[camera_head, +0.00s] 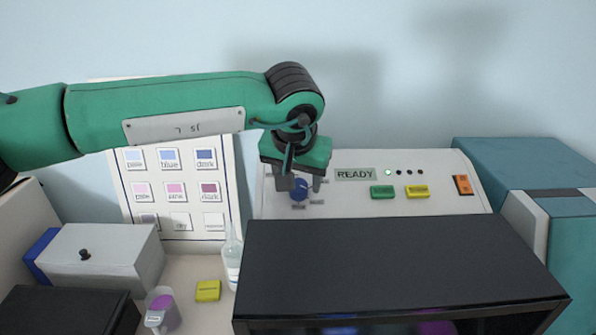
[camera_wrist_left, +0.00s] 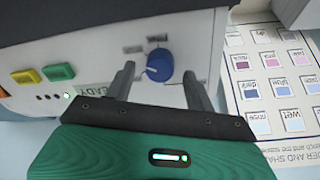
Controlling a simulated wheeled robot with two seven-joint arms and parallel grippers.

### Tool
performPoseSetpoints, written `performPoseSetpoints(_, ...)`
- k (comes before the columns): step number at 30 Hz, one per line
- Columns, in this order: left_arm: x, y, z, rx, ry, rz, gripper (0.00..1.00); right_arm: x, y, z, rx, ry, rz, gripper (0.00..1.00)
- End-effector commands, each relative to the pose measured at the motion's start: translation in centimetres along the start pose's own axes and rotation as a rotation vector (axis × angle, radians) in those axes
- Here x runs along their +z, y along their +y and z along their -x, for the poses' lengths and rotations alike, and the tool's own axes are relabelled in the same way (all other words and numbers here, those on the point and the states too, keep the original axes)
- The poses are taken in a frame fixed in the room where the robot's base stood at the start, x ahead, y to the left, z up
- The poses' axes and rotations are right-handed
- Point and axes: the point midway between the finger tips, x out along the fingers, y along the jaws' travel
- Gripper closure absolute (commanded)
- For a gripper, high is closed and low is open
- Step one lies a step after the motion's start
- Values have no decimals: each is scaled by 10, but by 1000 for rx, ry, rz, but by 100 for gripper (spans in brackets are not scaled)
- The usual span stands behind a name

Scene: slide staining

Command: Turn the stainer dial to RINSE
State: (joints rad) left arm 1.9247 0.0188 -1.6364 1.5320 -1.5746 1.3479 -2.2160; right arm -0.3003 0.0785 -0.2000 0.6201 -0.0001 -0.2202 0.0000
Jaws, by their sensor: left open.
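The stainer (camera_head: 455,178) has a light sloped panel with a blue round dial (camera_head: 300,188). The dial also shows in the left wrist view (camera_wrist_left: 159,65), with a white pointer line on its face and small grey labels around it, too blurred to read. My left gripper (camera_head: 300,184) is at the panel, reaching down over the dial. In the left wrist view its two fingers (camera_wrist_left: 160,78) are apart, one on each side of the dial, with visible gaps and nothing held. My right gripper is not in view.
A READY display (camera_head: 355,174), a lit green lamp, green (camera_head: 382,192) and yellow (camera_head: 417,192) buttons and an orange switch (camera_head: 463,185) are right of the dial. A dark hood (camera_head: 390,260) stands in front. A bottle (camera_head: 232,265) and colour chart (camera_head: 180,240) are left.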

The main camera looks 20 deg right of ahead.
Motion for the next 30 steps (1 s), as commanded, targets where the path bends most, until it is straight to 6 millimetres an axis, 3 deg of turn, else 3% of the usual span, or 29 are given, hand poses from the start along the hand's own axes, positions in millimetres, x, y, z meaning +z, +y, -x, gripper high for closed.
performPoseSetpoints(6,0,0,-13,0,0,0,45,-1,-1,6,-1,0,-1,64)
performPoseSetpoints(13,0,0,-14,0,0,0,45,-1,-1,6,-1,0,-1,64)
performPoseSetpoints(14,0,0,-14,0,0,0,47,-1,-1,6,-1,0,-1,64)
performPoseSetpoints(18,0,0,-14,0,0,0,75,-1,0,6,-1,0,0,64)
performPoseSetpoints(21,0,0,-14,0,0,0,90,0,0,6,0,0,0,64)
performPoseSetpoints(30,1,0,-17,-1,1,37,90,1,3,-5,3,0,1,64)
